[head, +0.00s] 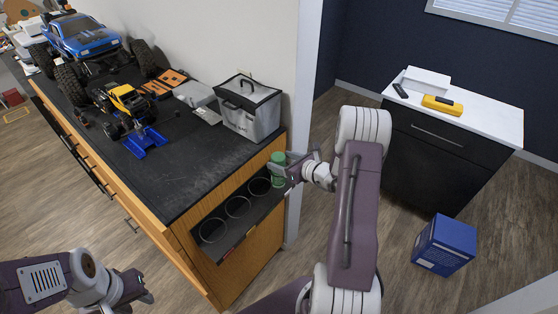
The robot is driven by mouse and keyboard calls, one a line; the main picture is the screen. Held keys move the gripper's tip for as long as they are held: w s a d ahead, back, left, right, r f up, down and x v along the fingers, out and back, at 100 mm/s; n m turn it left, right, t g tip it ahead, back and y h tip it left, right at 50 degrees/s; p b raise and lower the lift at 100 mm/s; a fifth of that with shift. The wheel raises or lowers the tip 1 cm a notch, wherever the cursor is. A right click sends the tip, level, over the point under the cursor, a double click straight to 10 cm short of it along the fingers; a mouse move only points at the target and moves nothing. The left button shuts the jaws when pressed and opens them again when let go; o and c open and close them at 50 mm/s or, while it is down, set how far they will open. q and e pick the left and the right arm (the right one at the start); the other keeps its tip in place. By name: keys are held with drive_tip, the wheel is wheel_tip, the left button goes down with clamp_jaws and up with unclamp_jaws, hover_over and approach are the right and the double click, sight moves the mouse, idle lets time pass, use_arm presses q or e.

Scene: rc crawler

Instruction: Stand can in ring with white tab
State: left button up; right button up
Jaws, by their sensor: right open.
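A green can (278,158) is upright at the far right end of a dark ring holder (222,245) on the front of the wooden counter. The holder has a near ring (212,231), a middle ring (237,207) and a far ring (260,187). The can is just right of the far ring; I cannot tell whether it rests on anything. My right gripper (284,172) is open at the can, its fingers partly hiding it. A white tab cannot be made out on any ring. My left gripper (140,288) is empty at lower left, its jaw opening unclear.
The dark countertop (190,165) holds a grey box (248,108), a blue truck (85,38), a yellow crawler (122,100) and a blue stand (145,142). A wall end stands right behind the can. A dark cabinet (445,140) and blue box (445,245) are at right.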

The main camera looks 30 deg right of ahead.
drive_tip(key=v, duration=1)
drive_tip(key=s+a+f+n+g+y, duration=0.1)
drive_tip(key=s+a+n+g+y, duration=0.1)
drive_tip(key=a+n+g, duration=0.3)
drive_tip(key=s+a+f+n+y, duration=0.1)
drive_tip(key=s+a+n, duration=0.15)
drive_tip(key=a, duration=0.35)
drive_tip(key=s+a+n+g+y, duration=0.2)
drive_tip(key=a+n+g, duration=0.15)
drive_tip(key=a, duration=0.25)
drive_tip(key=s+f+n+g+h, duration=0.1)
drive_tip(key=s+n+g+h, duration=0.2)
drive_tip(key=n, duration=1.9)
drive_tip(key=s+a+h, duration=0.1)
drive_tip(key=s+h, duration=0.4)
drive_tip(key=shift+s+f+b, duration=0.25)
drive_tip(key=shift+f+b, duration=0.1)
drive_tip(key=shift+f, duration=0.05)
drive_tip(key=shift+s, duration=0.1)
